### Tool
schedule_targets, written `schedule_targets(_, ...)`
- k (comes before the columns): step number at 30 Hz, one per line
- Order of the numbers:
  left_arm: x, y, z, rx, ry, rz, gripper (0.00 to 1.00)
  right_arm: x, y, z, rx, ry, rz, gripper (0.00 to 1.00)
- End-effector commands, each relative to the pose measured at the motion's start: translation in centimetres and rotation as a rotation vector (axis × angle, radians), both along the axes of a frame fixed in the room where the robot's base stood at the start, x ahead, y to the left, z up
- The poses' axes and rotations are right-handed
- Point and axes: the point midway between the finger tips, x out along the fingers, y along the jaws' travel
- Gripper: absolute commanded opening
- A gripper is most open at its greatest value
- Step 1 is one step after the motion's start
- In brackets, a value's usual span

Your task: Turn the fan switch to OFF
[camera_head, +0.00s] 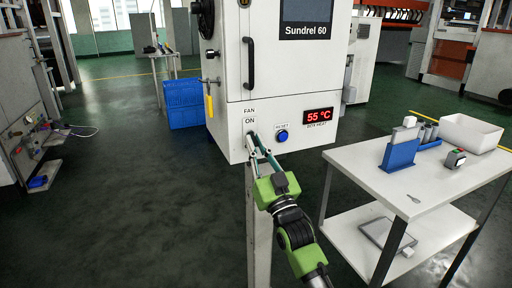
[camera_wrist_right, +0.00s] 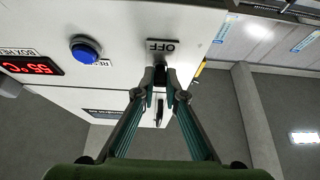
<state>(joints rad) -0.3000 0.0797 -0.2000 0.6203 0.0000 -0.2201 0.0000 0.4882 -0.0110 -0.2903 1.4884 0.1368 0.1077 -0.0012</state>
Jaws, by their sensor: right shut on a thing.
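The white machine (camera_head: 227,133) has a front panel with the labels "FAN" and "ON" above the fan switch. My right gripper (camera_head: 253,141) reaches up to the panel with its fingertips just under the "ON" label. My left gripper is not in view.
A blue reset button (camera_head: 281,136) and a red "55 °C" display (camera_head: 319,116) sit right of the switch. A door handle (camera_head: 250,63) is above. A white table (camera_head: 372,178) with a blue holder (camera_head: 399,153) and bin stands at right.

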Motion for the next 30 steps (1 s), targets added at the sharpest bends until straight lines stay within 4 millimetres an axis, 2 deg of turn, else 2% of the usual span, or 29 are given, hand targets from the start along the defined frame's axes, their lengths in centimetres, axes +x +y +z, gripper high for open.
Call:
schedule_targets(4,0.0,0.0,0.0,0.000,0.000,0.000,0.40,0.0,0.0,0.0,0.000,0.000,0.000,0.00)
schedule_targets(5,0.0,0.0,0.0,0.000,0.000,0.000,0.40,0.0,0.0,0.0,0.000,0.000,0.000,0.16)
schedule_targets(6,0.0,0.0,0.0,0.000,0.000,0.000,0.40,0.0,0.0,0.0,0.000,0.000,0.000,0.26)
schedule_targets(7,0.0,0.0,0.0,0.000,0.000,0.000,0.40,0.0,0.0,0.0,0.000,0.000,0.000,0.28)
schedule_targets(16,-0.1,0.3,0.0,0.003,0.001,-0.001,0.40,0.0,0.0,0.0,0.000,0.000,0.000,0.28)
schedule_targets(20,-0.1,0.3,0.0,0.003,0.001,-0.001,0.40,-0.7,-0.3,-0.5,-0.001,0.001,0.000,0.28)
schedule_targets(23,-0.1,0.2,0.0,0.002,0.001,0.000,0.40,-1.9,-0.7,-1.3,-0.002,0.003,0.000,0.28)
schedule_targets(30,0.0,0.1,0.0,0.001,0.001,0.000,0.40,-6.3,-2.1,-3.8,-0.001,0.004,0.000,0.28)
